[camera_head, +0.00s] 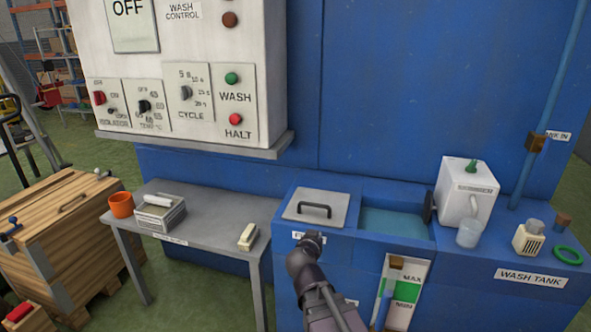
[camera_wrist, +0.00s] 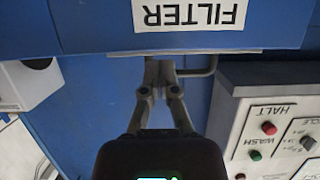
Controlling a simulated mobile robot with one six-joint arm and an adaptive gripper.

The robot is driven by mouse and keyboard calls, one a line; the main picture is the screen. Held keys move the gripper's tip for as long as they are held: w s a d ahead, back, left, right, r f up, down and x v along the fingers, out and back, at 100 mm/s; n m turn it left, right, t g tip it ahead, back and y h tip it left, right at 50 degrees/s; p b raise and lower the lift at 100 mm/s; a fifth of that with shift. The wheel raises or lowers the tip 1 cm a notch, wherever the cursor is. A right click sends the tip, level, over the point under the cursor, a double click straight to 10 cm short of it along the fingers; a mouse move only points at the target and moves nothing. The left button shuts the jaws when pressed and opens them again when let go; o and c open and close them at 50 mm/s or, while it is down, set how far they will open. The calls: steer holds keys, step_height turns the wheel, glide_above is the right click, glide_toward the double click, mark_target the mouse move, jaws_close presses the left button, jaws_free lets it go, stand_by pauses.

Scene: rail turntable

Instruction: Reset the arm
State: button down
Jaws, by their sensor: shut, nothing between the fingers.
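The arm covers most of the filter label in that view.
The wash control panel (camera_head: 262,75) is up at the left, with a ledge beneath it. A grey side table (camera_head: 205,215) holds an orange cup (camera_head: 121,204), a grey box and a small block. A white jug (camera_head: 465,195) and several small items stand on the tank's right. An open basin (camera_head: 395,222) adjoins the lid.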

steer(key=s+d+f+g, duration=0.8)
steer(key=f, duration=0.1)
steer(key=s+f+n+g+y, duration=0.3)
steer(key=s+n+g+y, duration=0.15)
steer(key=s, duration=0.45)
step_height(320, 180, up, 22)
steer(key=p, duration=2.2)
steer(key=shift+w+a+m+g, duration=0.25)
steer(key=shift+a+m+g, duration=0.1)
steer(key=shift+m, duration=0.1)
steer(key=shift+d, duration=0.1)
